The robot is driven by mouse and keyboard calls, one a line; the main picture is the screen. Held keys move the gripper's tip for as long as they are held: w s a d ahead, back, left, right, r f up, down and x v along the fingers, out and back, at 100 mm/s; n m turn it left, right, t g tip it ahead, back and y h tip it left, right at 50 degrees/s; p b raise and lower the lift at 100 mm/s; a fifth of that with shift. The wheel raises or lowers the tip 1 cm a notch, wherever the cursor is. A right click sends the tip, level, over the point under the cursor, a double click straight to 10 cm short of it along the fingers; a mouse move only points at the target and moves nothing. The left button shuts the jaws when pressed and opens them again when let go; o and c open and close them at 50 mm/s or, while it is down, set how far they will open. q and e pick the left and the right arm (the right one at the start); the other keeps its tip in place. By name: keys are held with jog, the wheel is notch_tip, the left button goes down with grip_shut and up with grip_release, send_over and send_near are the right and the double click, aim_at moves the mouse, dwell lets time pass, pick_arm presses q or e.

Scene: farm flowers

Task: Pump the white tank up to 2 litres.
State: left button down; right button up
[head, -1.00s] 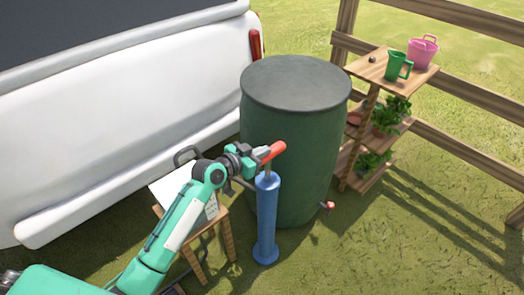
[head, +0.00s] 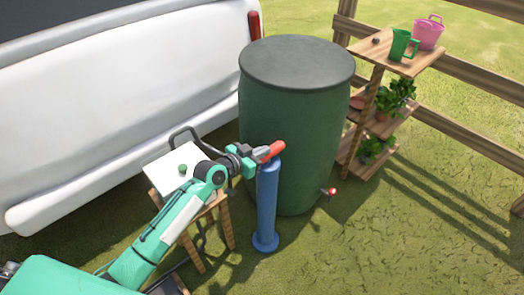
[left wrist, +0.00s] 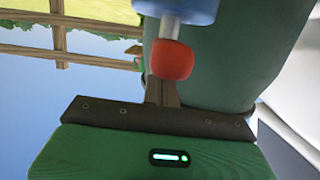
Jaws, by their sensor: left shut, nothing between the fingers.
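The white tank (head: 182,168) sits on a small wooden stool at the left in the head view, with a dark looped handle and a green knob on top; no litre reading is legible. The blue upright pump (head: 267,208) stands on the grass to its right, its red handle (head: 271,150) low, close above the barrel top. My left gripper (head: 257,154) is shut and empty at the handle. In the left wrist view the red handle end (left wrist: 172,60) shows beside the finger, below the blue barrel (left wrist: 182,10). My right gripper is out of view.
A large green barrel (head: 290,140) with a small red-handled tap (head: 331,191) stands right behind the pump. A white vehicle (head: 120,120) is at the left. A wooden shelf (head: 372,100) with plants, a green jug and a pink bucket stands at the right by a fence.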

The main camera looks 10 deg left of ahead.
pick_arm(q)
jog(key=shift+f, duration=0.3)
